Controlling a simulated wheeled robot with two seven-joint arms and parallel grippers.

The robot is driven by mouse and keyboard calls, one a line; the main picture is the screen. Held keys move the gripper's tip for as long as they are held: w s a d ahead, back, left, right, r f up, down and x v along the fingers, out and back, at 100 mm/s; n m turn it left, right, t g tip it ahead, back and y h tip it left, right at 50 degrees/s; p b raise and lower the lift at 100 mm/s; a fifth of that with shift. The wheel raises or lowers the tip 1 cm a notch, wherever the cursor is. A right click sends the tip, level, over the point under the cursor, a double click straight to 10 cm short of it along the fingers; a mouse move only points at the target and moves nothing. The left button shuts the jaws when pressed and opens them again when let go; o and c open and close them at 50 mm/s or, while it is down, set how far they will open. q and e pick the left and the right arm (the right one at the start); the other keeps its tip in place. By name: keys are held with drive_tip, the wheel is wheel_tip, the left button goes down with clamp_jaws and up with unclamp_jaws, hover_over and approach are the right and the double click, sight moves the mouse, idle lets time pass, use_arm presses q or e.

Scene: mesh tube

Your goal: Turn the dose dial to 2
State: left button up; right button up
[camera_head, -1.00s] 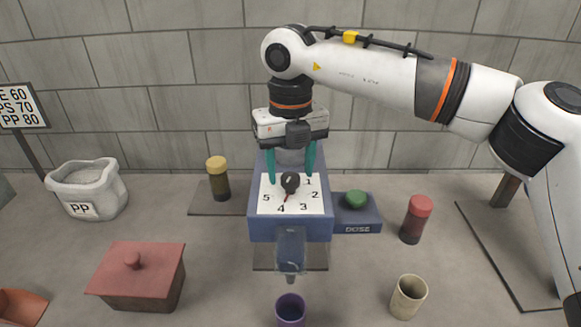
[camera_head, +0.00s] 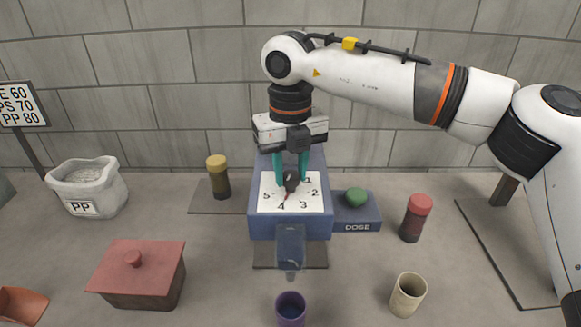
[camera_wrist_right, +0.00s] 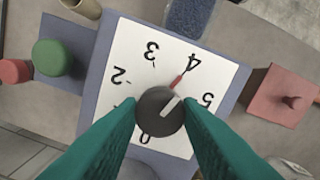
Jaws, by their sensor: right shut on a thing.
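The dose dial is a dark round knob (camera_head: 291,179) on a white numbered plate (camera_head: 270,204) on top of a blue machine (camera_head: 290,229). Its red pointer points at the 4; in the right wrist view the pointer (camera_wrist_right: 183,74) also ends just by the 4. The 2 lies to the right of the knob in the head view. My right gripper (camera_head: 291,184) comes down from above with its two green fingers shut on the knob, one on each side. The fingers hide part of the plate near the 0 and 1. My left gripper is not in view.
A green button (camera_head: 356,198) on a blue DOSE box (camera_head: 357,225) stands right of the machine. A purple cup (camera_head: 290,309) is below the spout. A beige cup (camera_head: 408,296), a red-capped jar (camera_head: 416,219), a yellow-capped jar (camera_head: 218,178) and a red lidded box (camera_head: 137,276) stand around.

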drive_tip(key=n, duration=0.9)
drive_tip(key=shift+r+n, duration=0.1)
drive_tip(key=shift+n, duration=0.2)
drive_tip(key=n, duration=0.4)
drive_tip(key=shift+n, duration=2.8)
drive_tip(key=o, duration=1)
